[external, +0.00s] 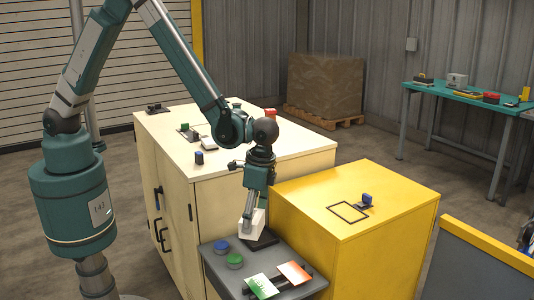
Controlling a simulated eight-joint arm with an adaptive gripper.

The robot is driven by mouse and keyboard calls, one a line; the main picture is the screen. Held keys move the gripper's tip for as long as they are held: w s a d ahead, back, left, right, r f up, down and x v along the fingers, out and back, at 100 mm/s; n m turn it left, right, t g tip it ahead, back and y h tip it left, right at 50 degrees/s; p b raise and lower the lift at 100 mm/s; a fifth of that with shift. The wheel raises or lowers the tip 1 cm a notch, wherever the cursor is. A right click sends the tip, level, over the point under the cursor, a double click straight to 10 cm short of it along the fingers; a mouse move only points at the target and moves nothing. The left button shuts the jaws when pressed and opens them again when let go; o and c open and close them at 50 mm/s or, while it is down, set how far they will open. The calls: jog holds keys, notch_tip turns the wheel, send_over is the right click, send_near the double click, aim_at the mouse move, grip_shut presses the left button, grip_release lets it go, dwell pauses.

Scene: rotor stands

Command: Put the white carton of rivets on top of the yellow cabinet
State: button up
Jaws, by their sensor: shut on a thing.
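My gripper (247,219) points down and is shut on the white carton (255,225). The carton is above or on a black pad on the grey stand (222,265); I cannot tell whether it touches the pad. Part of the carton is hidden behind the fingers. The yellow cabinet (300,232) stands just right of the carton, its top higher than the grey stand. On that top are a black square outline (347,212) and a small blue item on a dark base (366,200).
The grey stand also holds a blue round item (222,246), a green one (235,260), and green and red-orange cards. The taller cream cabinet (270,160) with small items stands behind. A yellow-topped barrier (490,244) is at right. Most of the yellow top is clear.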

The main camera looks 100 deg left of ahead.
jog(key=w+a+r, duration=0.5)
jog(key=w+a, duration=0.4)
jog(key=w, duration=0.3)
jog(key=w+a+r+p, duration=0.1)
jog(key=w+a+r, duration=0.4)
jog(key=w+a, duration=0.4)
jog(key=w, duration=0.3)
jog(key=shift+w+a, duration=0.15)
jog(key=shift+a, duration=0.25)
jog(key=shift+f, duration=0.15)
jog(key=shift+f+b, duration=0.6)
jog(key=shift+f, duration=2.7)
jog(key=shift+f, duration=0.4)
jog(key=o, duration=1.1)
jog(key=shift+o, duration=0.2)
jog(key=shift+r, duration=0.1)
